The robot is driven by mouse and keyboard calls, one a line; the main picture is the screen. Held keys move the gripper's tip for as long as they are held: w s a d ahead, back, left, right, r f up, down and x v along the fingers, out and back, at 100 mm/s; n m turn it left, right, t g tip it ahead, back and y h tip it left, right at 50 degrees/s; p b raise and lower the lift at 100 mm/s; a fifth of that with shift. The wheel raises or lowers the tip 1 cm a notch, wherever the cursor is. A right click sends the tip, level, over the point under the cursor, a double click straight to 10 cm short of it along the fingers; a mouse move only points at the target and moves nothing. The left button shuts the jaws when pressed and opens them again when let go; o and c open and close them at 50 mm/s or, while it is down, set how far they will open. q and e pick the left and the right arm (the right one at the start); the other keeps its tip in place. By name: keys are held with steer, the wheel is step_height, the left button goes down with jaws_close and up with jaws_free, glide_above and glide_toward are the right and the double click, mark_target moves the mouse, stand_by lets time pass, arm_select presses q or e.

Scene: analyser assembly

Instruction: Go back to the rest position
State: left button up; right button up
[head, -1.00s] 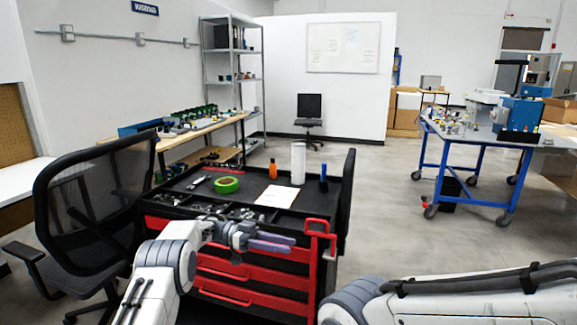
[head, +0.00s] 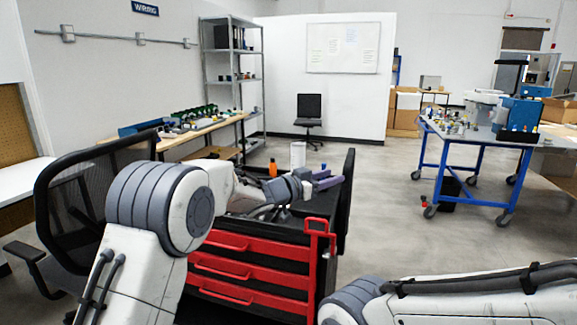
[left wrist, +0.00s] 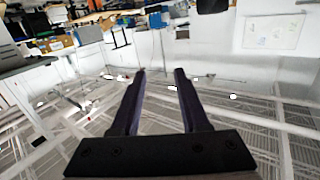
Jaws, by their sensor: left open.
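My left gripper (head: 322,181) is open and empty, over the far right part of the black cart top in the head view. Its two purple-grey fingers (left wrist: 155,100) stand apart in the left wrist view, with nothing between them. My left arm is raised and covers much of the cart top. My right arm lies across the lower right of the head view, and its gripper is out of the frame.
The red-drawered tool cart (head: 255,268) stands close in front, with an orange bottle (head: 272,167) and a white cylinder (head: 298,155) on it. A black mesh chair (head: 85,200) is at left. A blue-framed bench (head: 480,150) is at right.

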arm_select(q)
steer(key=s+a+f+n+g+y, duration=0.1)
steer(key=s+a+f+g+y, duration=0.35)
steer(key=s, duration=1.15)
steer(key=s+a+f+n+g+y, duration=0.2)
steer(key=s+a+f+g+y, duration=0.3)
steer(key=s, duration=1)
steer(key=s+a+f+n+g+y, duration=0.1)
steer(key=s+a+f+y, duration=0.4)
steer(key=s, duration=1.1)
step_height(320, 180, up, 11)
steer(key=a+h+p, duration=0.1)
steer(key=h+p, duration=0.1)
steer(key=p, duration=1.1)
steer(key=shift+s, duration=0.25)
steer(key=shift+g, duration=0.25)
